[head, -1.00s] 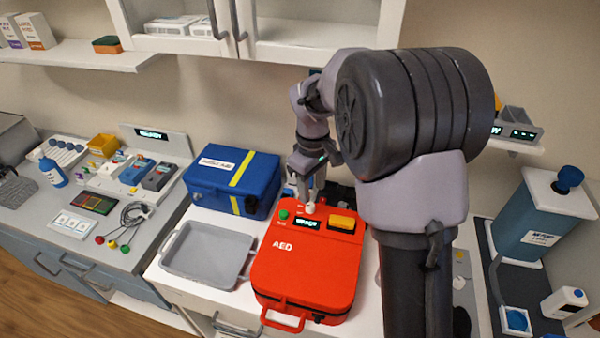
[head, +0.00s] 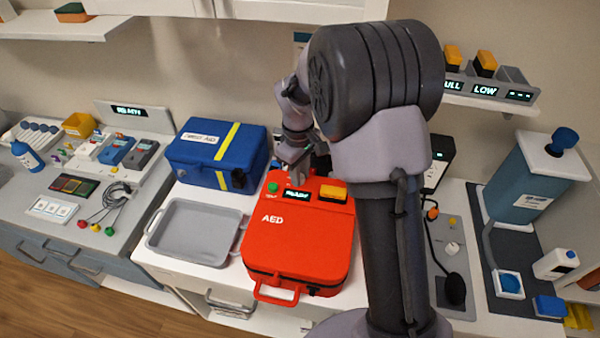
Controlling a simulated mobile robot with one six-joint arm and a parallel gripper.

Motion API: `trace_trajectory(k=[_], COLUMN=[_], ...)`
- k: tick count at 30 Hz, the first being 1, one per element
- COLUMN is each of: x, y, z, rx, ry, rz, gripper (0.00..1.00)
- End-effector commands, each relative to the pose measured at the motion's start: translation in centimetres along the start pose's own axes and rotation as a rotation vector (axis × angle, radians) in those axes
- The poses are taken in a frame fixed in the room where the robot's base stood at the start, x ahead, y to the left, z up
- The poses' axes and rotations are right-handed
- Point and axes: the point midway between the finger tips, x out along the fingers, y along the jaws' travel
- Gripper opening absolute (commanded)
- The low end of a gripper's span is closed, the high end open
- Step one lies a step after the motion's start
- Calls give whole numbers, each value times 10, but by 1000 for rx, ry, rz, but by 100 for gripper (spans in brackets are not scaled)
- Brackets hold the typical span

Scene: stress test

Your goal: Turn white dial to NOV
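The red AED case (head: 297,247) lies on the white counter, with a green button, a small lit display (head: 304,196) and an orange button near its far edge. My gripper (head: 297,181) points down at the case's far edge, just behind the display. A small white knob seen there earlier is now hidden behind or between my fingers; I cannot tell whether they touch it. The finger gap is too small to read. No NOV marking is legible.
A blue first-aid box (head: 196,160) and a grey tray (head: 192,232) stand left of the case. Right of the grey panel is a blue-grey canister (head: 528,188). A shelf with lit labels (head: 485,91) hangs above. My arm blocks the counter right of the case.

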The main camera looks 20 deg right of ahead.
Motion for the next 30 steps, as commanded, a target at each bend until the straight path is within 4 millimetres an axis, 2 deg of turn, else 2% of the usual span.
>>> trace_trajectory(k=[11,30], x=[-1,-1], y=[0,0], z=[0,-1], rx=[54,546], ry=[-2,-20], rz=[0,1], gripper=[0,0])
